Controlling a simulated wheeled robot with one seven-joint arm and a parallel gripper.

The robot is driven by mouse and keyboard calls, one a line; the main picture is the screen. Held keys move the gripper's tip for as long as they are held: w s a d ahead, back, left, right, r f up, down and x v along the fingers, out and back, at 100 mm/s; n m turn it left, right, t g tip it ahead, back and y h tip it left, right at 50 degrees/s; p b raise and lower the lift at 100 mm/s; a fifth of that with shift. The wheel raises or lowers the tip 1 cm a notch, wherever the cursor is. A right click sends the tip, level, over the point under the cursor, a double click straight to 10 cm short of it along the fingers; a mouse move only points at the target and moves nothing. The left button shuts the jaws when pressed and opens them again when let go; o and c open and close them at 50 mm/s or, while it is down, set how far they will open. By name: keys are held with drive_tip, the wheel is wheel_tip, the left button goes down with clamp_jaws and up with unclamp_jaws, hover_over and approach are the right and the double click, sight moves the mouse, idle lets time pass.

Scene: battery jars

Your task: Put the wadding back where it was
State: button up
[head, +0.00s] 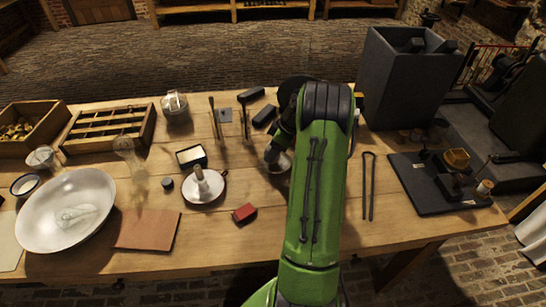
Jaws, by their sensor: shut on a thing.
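My gripper (272,154) is right of the table's middle, partly hidden by my green arm. Its dark fingers are shut and point down at a pale, round thing (281,164). The view is too small to tell whether this is the wadding, a dish or glass, or whether it touches the table. A small dark-rimmed box with a white top or filling (191,155) stands to the left. A lidded glass jar with pale contents (175,106) stands farther back. I cannot tell for sure which white thing is the wadding.
A big white bowl (40,222) and wooden trays (108,128) are at left. Tongs (368,187), a dark board (420,184) and a tall grey box (403,85) are at right. Bare wood lies front centre.

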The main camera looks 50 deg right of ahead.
wheel_tip(320, 180, down, 2)
drive_tip(key=shift+r, duration=0.1)
drive_tip(key=o, duration=1)
